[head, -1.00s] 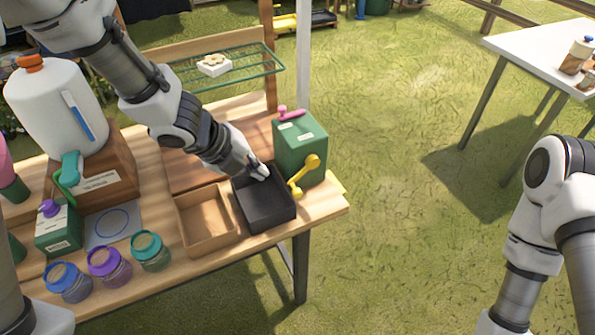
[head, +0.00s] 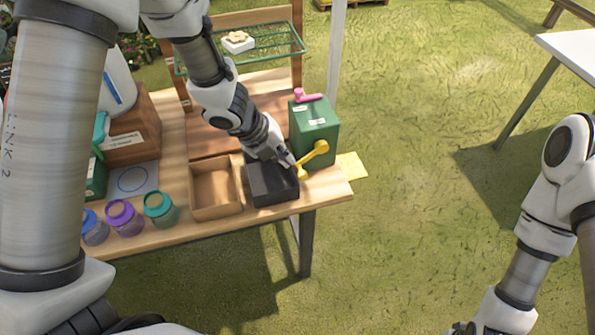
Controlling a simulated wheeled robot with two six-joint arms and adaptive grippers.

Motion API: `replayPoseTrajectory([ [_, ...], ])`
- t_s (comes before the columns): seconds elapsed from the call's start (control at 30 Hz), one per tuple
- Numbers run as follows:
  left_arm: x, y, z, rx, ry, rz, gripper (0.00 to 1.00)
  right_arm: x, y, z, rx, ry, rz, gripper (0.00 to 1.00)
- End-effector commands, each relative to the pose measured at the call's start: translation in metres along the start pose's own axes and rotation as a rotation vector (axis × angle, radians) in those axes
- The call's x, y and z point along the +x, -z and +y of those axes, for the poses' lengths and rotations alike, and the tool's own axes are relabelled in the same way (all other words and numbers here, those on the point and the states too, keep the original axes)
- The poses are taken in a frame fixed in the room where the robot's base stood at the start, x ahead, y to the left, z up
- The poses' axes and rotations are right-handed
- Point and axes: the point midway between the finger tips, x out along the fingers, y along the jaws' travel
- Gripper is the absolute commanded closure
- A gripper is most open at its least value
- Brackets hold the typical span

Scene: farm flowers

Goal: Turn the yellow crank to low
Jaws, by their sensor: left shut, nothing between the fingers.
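The yellow crank (head: 313,157) is on the front face of a green box (head: 317,132) at the right end of the wooden table. Its arm slants from a lower-left hub area to a round knob at the upper right. My left gripper (head: 290,163) is shut and empty, above the black tray, with its fingertips close to the crank's lower-left end. I cannot tell whether they touch. A pink lever (head: 306,96) sits on top of the green box. Labels on the box are too small to read. My right arm is at the right edge; its gripper is out of view.
The black tray (head: 274,199) and a wooden tray (head: 217,213) stand left of the crank. A green wire rack (head: 262,48) is behind. A yellow card (head: 352,167) lies right of the box.

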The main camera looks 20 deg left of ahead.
Motion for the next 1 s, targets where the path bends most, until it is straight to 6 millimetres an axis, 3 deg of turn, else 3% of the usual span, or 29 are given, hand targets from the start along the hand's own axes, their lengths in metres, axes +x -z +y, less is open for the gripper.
replayPoseTrajectory([
  [0.1, 0.028, 0.0, 0.001, 0.001, -0.002, 0.001, 1.0, 0.006, 0.0, 0.0, -0.001, 0.0, 0.0, 1.0],
  [0.3, 0.057, 0.0, 0.0, 0.0, -0.002, 0.001, 1.0, 0.004, 0.0, 0.0, -0.001, 0.0, 0.0, 1.0],
  [0.77, 0.065, 0.0, 0.0, -0.001, 0.004, 0.0, 1.0, 0.007, 0.0, 0.0, -0.001, 0.0, 0.0, 1.0],
  [0.87, 0.071, 0.0, 0.003, -0.003, 0.025, 0.0, 1.0, 0.02, 0.0, 0.0, -0.001, 0.0, 0.001, 1.0],
  [1.0, 0.082, 0.0, 0.009, -0.009, 0.1, 0.0, 1.0, 0.055, 0.0, 0.0, -0.001, 0.0, 0.0, 1.0],
])
